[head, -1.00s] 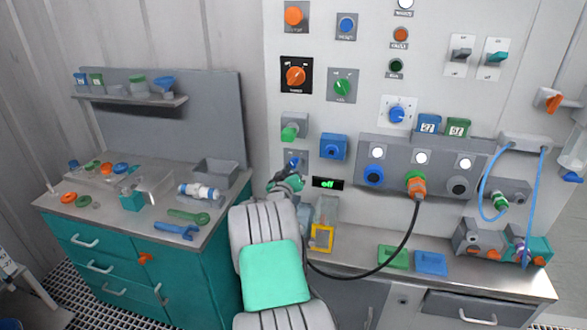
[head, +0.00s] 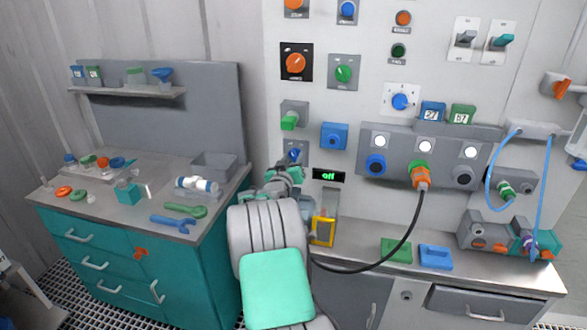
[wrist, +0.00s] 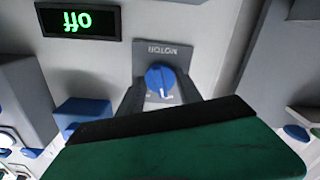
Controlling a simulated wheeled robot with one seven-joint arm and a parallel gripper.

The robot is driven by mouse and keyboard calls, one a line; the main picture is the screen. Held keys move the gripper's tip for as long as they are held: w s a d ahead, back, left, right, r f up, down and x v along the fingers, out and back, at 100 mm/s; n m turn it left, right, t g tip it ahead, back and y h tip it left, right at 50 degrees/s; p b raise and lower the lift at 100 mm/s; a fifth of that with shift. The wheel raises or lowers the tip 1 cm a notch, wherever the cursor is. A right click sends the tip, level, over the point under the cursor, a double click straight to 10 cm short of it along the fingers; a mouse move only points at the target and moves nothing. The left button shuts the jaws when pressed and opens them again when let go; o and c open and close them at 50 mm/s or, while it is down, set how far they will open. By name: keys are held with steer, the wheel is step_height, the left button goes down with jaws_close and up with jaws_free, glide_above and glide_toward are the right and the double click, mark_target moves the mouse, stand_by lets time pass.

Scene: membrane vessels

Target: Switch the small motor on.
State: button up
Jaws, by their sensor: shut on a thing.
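The small motor's switch is a blue round knob (wrist: 160,78) on a grey plate lettered MOTOR, upside down in the wrist view. A white mark shows on its lower part. In the head view the knob (head: 294,155) sits low on the panel, left of the display. My gripper (wrist: 162,92) is shut on the knob, a dark finger on each side. In the head view my gripper (head: 284,172) is at the knob and partly hides its plate. The display (head: 328,175) reads "off" in green; it also shows in the wrist view (wrist: 77,20).
A green switch (head: 290,121) and a blue box (head: 334,136) are close above the knob. A yellow-framed clear case (head: 323,231) stands right of my arm. A black cable (head: 400,240) hangs from an orange plug (head: 422,175). The teal bench (head: 110,245) is at left.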

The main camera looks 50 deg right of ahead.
steer(key=m+b, duration=0.3)
steer(key=b, duration=0.3)
steer(key=f+m+b, duration=0.1)
steer(key=m+b, duration=0.2)
steer(key=b, duration=0.4)
steer(key=m+b, duration=0.1)
steer(key=b, duration=0.1)
steer(key=m+b, duration=0.2)
steer(key=b, duration=0.1)
steer(key=shift+r, duration=0.3)
steer(key=shift+r+m+b, duration=0.1)
steer(key=shift+m+b, duration=0.3)
steer(key=shift+b, duration=0.05)
steer(key=shift+r, duration=0.15)
steer(key=o, duration=1.4)
steer(key=shift+c, duration=0.2)
steer(key=v, duration=0.7)
steer(key=shift+s+a+b, duration=0.2)
steer(key=shift+a+b, duration=0.15)
steer(key=shift+a, duration=0.05)
